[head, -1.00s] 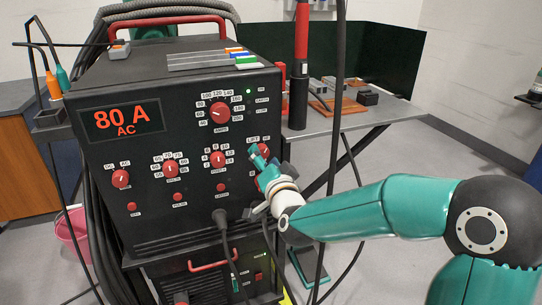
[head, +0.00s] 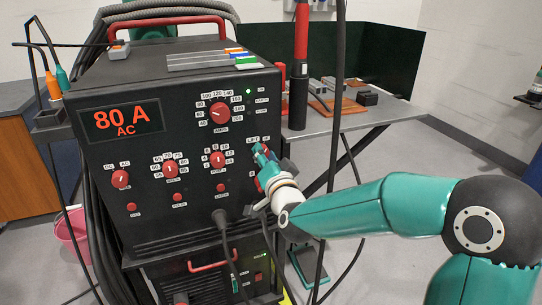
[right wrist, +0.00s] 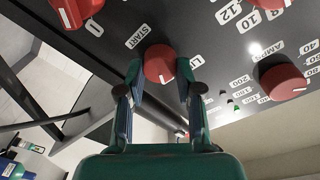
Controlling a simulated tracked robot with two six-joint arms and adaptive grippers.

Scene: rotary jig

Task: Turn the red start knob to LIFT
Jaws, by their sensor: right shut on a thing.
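The red start knob (right wrist: 160,62) is on the black front panel, beside the word START in the right wrist view. My right gripper (right wrist: 159,72) has a finger on each side of it and is shut on it. The knob's white mark shows at its lower edge; I cannot tell if it lines up with LIFT. A label partly hidden by the right-hand finger shows as "LI" (right wrist: 197,60). In the head view my right gripper (head: 259,150) covers most of the knob, below the LIFT label (head: 253,140). My left gripper is not in view.
The amps knob (head: 219,113) is up and left of the gripper, another red knob (head: 218,159) to its left. A black cable (head: 221,218) plugs in below. A dark vertical hose (head: 337,110) hangs to the right. The display (head: 122,120) reads 80 A AC.

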